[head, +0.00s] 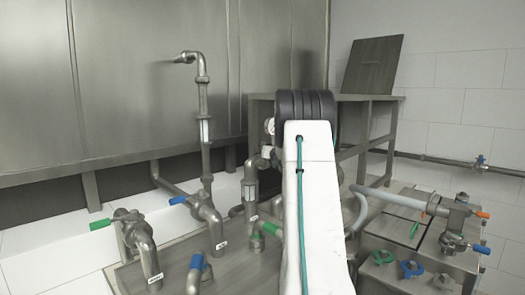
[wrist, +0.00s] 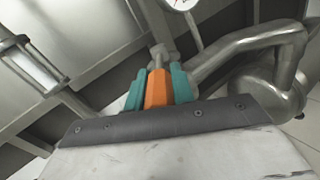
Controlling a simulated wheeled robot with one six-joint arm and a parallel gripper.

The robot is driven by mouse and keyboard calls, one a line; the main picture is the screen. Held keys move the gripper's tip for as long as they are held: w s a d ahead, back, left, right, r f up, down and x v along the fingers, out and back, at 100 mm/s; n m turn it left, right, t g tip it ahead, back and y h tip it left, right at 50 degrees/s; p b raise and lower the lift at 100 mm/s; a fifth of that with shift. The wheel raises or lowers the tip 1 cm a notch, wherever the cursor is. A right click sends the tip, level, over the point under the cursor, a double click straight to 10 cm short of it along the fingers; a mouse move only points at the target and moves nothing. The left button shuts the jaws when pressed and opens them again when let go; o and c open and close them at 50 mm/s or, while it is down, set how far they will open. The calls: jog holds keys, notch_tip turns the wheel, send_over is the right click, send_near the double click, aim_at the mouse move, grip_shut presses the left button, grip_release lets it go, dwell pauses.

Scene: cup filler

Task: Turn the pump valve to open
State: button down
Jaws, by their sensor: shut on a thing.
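In the wrist view, an orange valve handle (wrist: 156,95) sits between the two teal fingers of my gripper (wrist: 160,74), which is shut on it. The handle joins a metal valve stem on a pipe just past the fingertips. The handle lies roughly in line with the fingers; I cannot tell the valve's exact position. In the head view, my white arm hides the gripper and this handle.
A pressure gauge (wrist: 181,2) is close above the handle; it also shows in the head view (head: 269,126). A curved metal pipe (wrist: 250,44) runs right of the fingers. Pipes with green (head: 101,224) and blue (head: 196,263) handles stand left of my arm.

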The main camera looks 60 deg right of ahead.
jog(key=shift+h, duration=0.3)
jog(key=c, duration=1.2)
grip_release()
jog(key=v, duration=0.7)
jog(key=shift+s+a, duration=0.25)
jog(key=shift+a, duration=0.05)
